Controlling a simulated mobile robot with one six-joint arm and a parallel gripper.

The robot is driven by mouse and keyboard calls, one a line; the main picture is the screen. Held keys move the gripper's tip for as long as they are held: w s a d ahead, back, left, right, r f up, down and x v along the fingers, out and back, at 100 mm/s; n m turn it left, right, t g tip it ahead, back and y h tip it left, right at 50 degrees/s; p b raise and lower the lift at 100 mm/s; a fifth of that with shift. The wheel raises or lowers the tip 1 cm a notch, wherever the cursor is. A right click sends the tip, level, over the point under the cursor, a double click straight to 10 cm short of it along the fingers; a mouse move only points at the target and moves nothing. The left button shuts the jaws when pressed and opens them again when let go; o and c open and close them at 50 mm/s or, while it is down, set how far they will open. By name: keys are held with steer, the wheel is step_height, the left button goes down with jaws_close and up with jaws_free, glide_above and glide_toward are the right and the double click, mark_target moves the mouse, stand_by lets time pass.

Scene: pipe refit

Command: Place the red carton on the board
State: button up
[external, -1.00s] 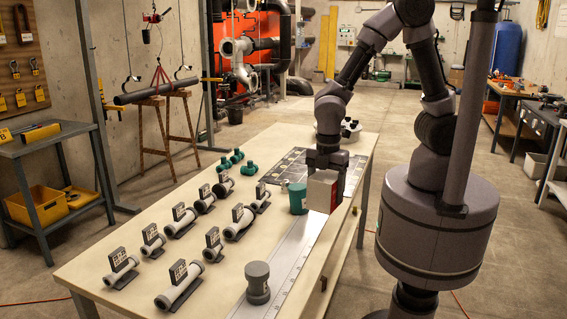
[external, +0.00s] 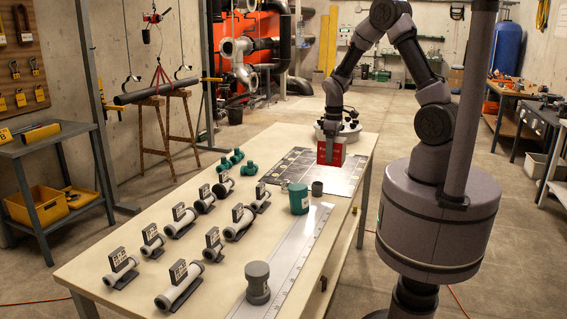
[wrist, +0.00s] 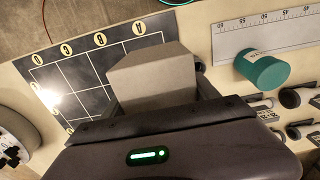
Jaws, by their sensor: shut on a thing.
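My gripper (external: 333,143) is shut on the red carton (external: 331,155) and holds it up over the board. In the external view the carton's red side faces the camera; in the wrist view the carton (wrist: 152,78) shows a pale grey face between the jaws. The board (external: 345,181) is a dark sheet with a white grid, lying flat on the table's far part. In the wrist view the board (wrist: 85,76) has letter discs along one edge, and the carton and gripper hide part of it. The carton looks apart from the board.
A teal cylinder (external: 298,198) and a small dark grey cylinder (external: 317,188) stand near the board's front edge. A pale ruler strip (external: 290,258) runs along the table's right side. Several grey pipe pieces with tags (external: 181,285) and a grey fitting (external: 258,283) stand nearer.

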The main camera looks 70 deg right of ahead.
step_height(320, 180, down, 5)
steer(key=shift+r, duration=0.1)
steer(key=w+d+b, duration=0.1)
steer(key=w+d, duration=0.1)
steer(key=w, duration=0.2)
steer(key=w+d+f+b, duration=0.1)
steer(key=w+d, duration=0.1)
steer(key=w, duration=0.3)
steer(key=w+d+f, duration=0.1)
steer(key=w+d, duration=0.2)
steer(key=w, duration=0.2)
steer(key=shift+b, duration=0.4)
steer(key=shift+w+d+f, duration=0.1)
steer(key=shift+w+f, duration=0.1)
steer(key=shift+f, duration=0.1)
steer(key=shift+f+b, duration=0.8)
steer(key=shift+f, duration=0.5)
steer(key=shift+f, duration=0.15)
steer(key=o, duration=1.7)
